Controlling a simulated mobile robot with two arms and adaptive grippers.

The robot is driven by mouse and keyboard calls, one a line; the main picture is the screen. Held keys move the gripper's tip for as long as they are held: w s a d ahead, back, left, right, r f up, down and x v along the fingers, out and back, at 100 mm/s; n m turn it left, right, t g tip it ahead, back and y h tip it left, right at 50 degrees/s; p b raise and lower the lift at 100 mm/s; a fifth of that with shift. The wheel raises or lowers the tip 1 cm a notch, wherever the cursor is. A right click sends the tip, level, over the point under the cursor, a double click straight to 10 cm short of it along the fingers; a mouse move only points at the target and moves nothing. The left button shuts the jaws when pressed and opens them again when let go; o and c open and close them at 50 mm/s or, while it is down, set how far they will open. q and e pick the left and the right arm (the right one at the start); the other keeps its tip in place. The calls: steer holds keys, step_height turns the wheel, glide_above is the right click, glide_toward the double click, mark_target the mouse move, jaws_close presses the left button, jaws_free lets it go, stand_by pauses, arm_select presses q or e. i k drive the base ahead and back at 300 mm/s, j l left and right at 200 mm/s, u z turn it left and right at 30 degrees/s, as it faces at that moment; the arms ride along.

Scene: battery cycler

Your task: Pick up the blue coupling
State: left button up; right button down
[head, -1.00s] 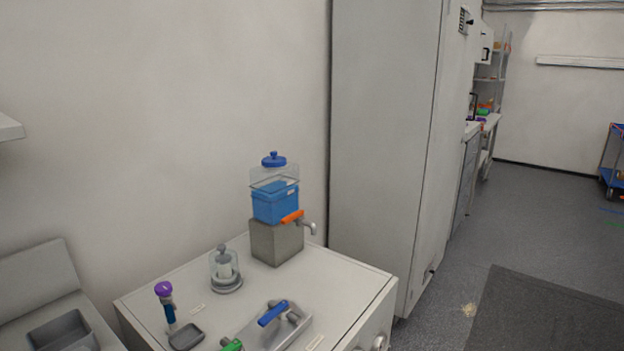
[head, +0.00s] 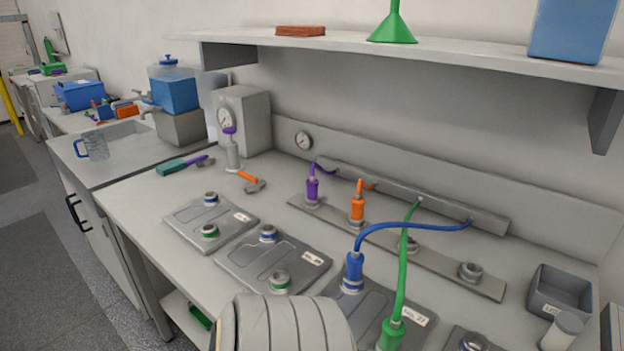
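The blue coupling (head: 353,271) stands upright on a port of a grey flat plate in the middle of the bench. A blue hose (head: 415,226) arcs from its top to a grey rail at the back. The green coupling (head: 391,333) stands closer and to its right, with its green hose (head: 402,270) rising past the blue one. The purple coupling (head: 312,189) and orange coupling (head: 357,208) stand on a strip behind. A grey ribbed part of mine covers the bottom middle. Neither gripper shows in view.
Two plates with ports, one to the left (head: 236,216) and one nearer (head: 313,260), lie on the bench. An orange-handled tool (head: 247,176) lies at the back left, a grey bin (head: 560,293) at the right. A shelf (head: 440,60) overhangs the bench.

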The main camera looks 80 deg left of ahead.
mark_target(355, 260)
steer(key=u, duration=2.15)
